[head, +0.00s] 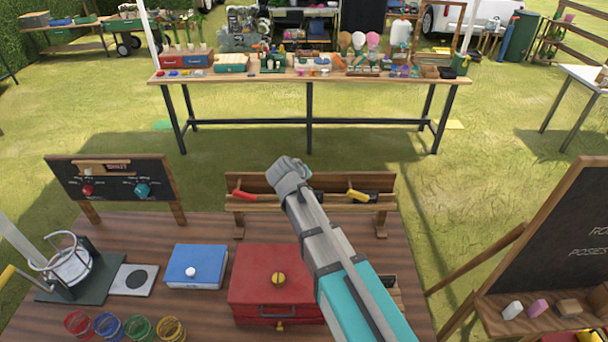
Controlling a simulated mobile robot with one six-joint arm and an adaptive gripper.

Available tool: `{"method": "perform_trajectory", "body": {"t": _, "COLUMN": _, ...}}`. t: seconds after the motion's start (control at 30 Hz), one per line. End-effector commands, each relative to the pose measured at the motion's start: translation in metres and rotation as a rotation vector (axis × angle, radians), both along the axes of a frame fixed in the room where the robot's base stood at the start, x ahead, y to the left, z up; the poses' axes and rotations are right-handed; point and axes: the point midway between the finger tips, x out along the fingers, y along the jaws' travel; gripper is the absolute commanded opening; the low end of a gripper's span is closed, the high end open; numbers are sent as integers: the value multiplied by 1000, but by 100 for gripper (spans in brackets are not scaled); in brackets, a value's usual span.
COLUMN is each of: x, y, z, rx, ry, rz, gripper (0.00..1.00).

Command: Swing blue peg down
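A small dark board (75,172) stands upright on two wooden legs at the back left of the brown table. It carries a round blue peg (142,190) on its right side and a round red peg (88,190) on its left. A wooden piece with a sign reading "SHUT" (117,167) is above them. The way the blue peg points is too small to tell. My arm reaches up from the lower right and ends in a grey joint, well to the right of the board. My gripper's fingers do not show.
A red box (255,262) and a blue box (195,270) stand on the table. A wooden rack (240,182) holds red-handled and yellow-handled tools by my arm. A metal press (70,262) is at left; a chalkboard (555,220) is at right.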

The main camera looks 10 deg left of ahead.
Motion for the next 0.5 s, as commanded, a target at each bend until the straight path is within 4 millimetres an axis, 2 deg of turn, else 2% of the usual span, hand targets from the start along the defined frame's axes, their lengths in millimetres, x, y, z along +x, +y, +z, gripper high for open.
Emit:
{"method": "perform_trajectory", "body": {"t": 0.03, "x": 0, "y": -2, "z": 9, "rx": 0, "ry": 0, "rz": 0, "gripper": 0}}
{"method": "perform_trajectory", "body": {"t": 0.1, "x": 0, "y": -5, "z": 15, "rx": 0, "ry": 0, "rz": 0, "gripper": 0}}
{"method": "perform_trajectory", "body": {"t": 0.5, "x": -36, "y": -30, "z": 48, "rx": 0, "ry": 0, "rz": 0, "gripper": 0}}
